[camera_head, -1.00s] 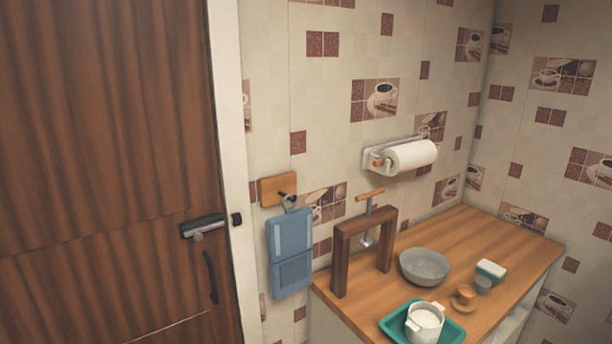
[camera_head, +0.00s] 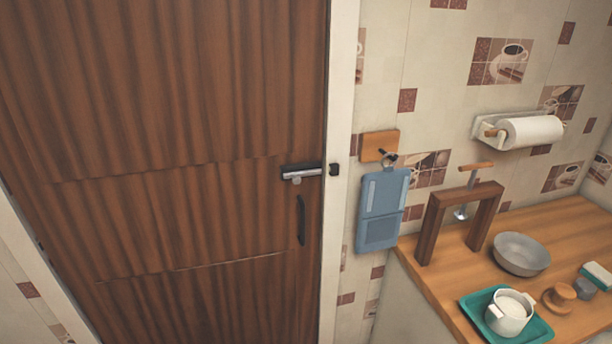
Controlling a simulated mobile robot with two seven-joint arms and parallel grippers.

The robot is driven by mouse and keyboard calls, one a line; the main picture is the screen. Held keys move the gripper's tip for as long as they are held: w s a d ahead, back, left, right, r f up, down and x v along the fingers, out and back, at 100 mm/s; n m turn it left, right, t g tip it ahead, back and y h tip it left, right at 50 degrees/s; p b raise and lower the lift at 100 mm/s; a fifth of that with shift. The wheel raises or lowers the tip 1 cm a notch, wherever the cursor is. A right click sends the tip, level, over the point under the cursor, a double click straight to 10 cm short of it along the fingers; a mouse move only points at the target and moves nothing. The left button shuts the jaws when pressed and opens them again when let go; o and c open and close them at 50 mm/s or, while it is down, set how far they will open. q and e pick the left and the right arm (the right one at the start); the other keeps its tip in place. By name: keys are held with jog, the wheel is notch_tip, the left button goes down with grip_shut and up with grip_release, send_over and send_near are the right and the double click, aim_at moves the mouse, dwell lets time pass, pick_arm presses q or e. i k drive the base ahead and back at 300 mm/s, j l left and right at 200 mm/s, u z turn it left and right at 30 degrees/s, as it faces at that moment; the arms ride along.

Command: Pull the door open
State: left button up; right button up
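The brown wooden door (camera_head: 170,130) fills the left and middle of the head view and sits shut in its pale frame (camera_head: 338,200). A dark and silver latch (camera_head: 302,172) is at its right edge, against a small black catch (camera_head: 334,170) on the frame. A dark vertical pull handle (camera_head: 301,220) is on the door below the latch. Neither of my grippers is in view.
A wooden counter (camera_head: 440,285) stands right of the door with a teal tray (camera_head: 541,331), a white pot (camera_head: 508,315), a grey bowl (camera_head: 521,254) and a wooden stand (camera_head: 431,228). A blue board (camera_head: 382,208) hangs on the wall between. Nothing shows in front of the door.

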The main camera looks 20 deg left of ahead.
aim_at(147, 147)
jog(key=u, duration=1.35)
jog(key=i+u, duration=0.25)
jog(key=k+j, duration=0.05)
jog(key=k, duration=0.05)
